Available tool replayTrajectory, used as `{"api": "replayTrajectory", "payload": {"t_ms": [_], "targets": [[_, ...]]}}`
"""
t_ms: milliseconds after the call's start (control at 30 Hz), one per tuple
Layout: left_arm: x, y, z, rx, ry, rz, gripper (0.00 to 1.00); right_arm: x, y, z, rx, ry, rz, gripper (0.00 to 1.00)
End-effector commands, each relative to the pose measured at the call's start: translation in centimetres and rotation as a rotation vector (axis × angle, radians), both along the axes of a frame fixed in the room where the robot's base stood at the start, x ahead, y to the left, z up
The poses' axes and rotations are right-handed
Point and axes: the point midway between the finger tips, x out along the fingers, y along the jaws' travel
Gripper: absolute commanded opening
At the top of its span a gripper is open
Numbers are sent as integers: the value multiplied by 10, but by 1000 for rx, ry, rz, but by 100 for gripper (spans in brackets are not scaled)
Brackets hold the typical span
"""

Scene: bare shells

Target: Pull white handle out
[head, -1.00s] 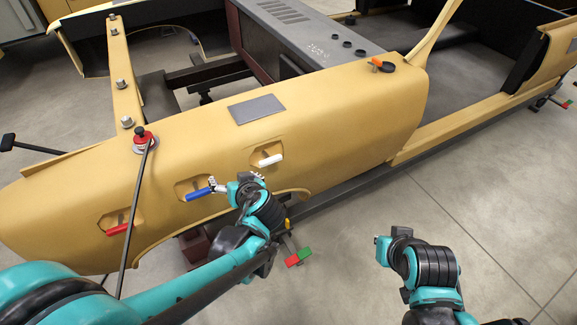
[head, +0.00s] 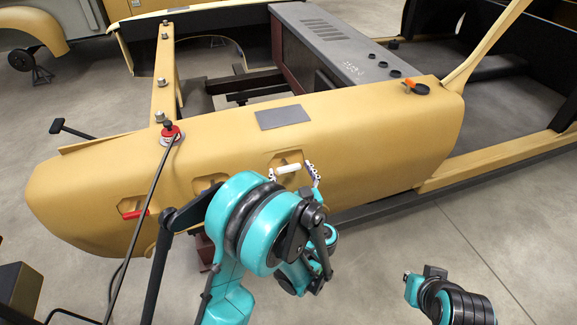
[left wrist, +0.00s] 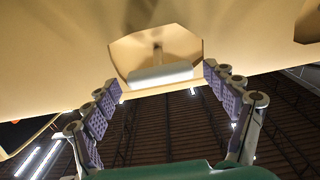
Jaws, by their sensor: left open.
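The white handle (head: 288,168) is a short pale bar in a recess on the side of the yellow body shell (head: 360,140). In the left wrist view the white handle (left wrist: 160,75) lies across the recess on a thin stem. My left gripper (head: 293,173) is at the recess, with one finger near each end of the handle. In the left wrist view my left gripper (left wrist: 162,82) is open, its purple-padded fingers apart from the bar. My right arm is at the lower right, away from the shell; its gripper (head: 422,277) is too unclear to read.
A red handle (head: 135,214) sits in another recess to the left. A dark rod slants down from a red knob (head: 170,131) on top of the shell. The floor at the right is clear.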

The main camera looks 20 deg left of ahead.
Motion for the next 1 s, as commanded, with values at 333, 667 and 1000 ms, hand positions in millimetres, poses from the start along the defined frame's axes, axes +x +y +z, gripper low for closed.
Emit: {"api": "replayTrajectory", "payload": {"t_ms": [333, 667, 1000], "targets": [[21, 14, 0, 0, 1, 0, 85, 0, 0, -5, 0, 0, 0, 0], [21, 14, 0, 0, 1, 0, 43, 0, 0, -5, 0, 0, 0, 0], [30, 11, 1, -1, 1, 0, 11, 0, 0, -4, 0, 0, 0, 0]]}}
